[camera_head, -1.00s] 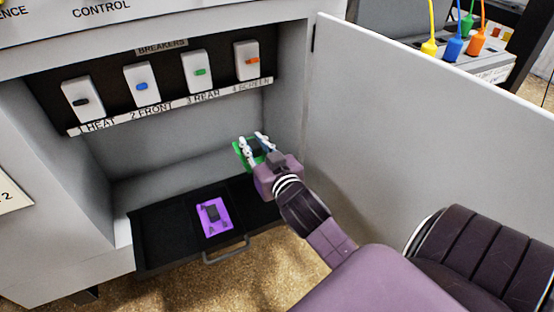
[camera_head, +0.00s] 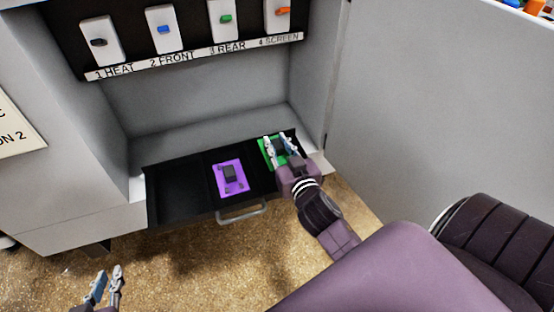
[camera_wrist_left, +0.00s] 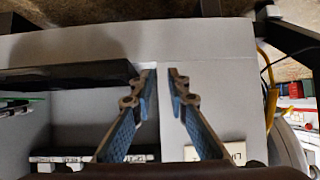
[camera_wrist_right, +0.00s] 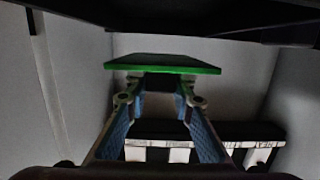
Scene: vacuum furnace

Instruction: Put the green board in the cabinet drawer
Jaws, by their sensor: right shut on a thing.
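The green board (camera_head: 267,152) is at the right end of the open black cabinet drawer (camera_head: 178,195) in the head view. My right gripper (camera_head: 281,145) is shut on the dark block on the board. The right wrist view shows the green board (camera_wrist_right: 165,64) level between and beyond the fingertips. I cannot tell whether it touches the drawer floor. A purple board (camera_head: 231,177) lies in the drawer's middle compartment. The left compartment looks empty. My left gripper (camera_head: 107,284) is open and empty, low at the left, in front of the cabinet.
The drawer handle (camera_head: 242,212) sticks out in front. Breakers (camera_head: 226,20) line the panel above. The open cabinet door (camera_head: 430,110) stands to the right of my right arm. Free floor (camera_head: 190,265) lies in front of the drawer.

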